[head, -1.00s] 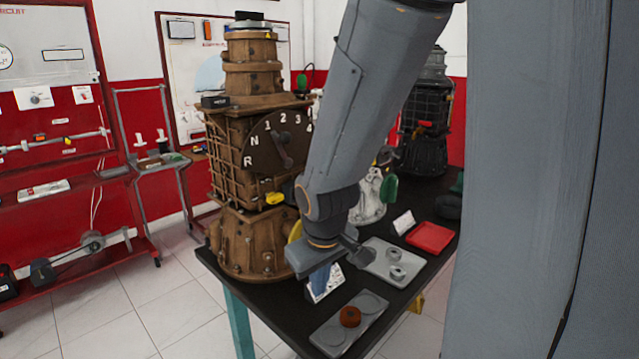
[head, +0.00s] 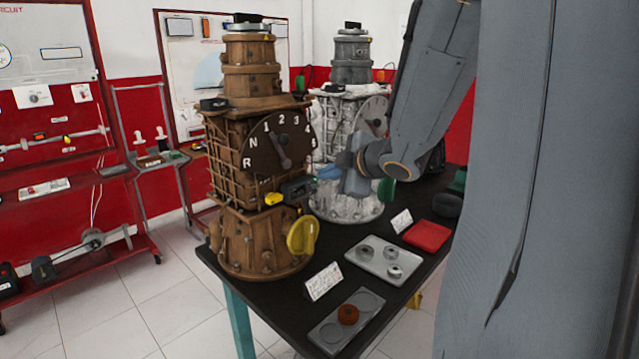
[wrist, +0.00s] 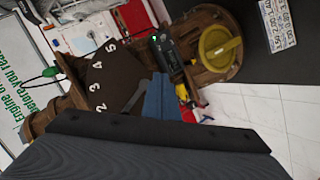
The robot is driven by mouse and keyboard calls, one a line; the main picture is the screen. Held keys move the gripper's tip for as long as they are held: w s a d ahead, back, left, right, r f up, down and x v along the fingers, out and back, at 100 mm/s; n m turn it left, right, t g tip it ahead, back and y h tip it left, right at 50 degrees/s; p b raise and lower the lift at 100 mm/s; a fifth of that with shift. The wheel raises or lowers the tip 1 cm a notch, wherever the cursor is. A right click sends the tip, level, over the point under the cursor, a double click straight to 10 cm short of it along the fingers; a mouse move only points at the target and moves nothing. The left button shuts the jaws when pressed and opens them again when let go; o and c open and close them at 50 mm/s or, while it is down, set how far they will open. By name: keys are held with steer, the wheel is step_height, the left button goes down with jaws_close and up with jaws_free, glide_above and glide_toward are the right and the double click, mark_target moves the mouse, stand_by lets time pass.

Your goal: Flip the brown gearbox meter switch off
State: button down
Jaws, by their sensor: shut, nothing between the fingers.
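The brown gearbox (head: 234,187) stands upright on the black table, with a dark gear dial (head: 270,150) and lever on its front. A small black box (head: 297,189), seemingly the meter, sits below the dial, above a yellow wheel (head: 303,235). In the wrist view the black box (wrist: 165,53) shows a small green light; its switch is too small to make out. My gripper (head: 328,172) is shut and empty, to the right of the box, with a small gap seen between them. In the wrist view its blue fingertips (wrist: 161,92) point toward the box.
A white gearbox (head: 345,195) stands just behind my gripper. Another black box (head: 214,103) sits on the brown gearbox's upper ledge.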

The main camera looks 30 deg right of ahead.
mark_target(317, 186)
steer(key=x, duration=1)
steer(key=shift+s, duration=0.1)
steer(key=d, duration=0.1)
steer(key=d+f+p, duration=0.1)
steer(key=shift+w+d+f, duration=0.2)
steer(key=shift+d+f, duration=0.1)
steer(key=shift+d, duration=0.05)
steer(key=shift+d+f, duration=0.3)
steer(key=shift+d, duration=0.05)
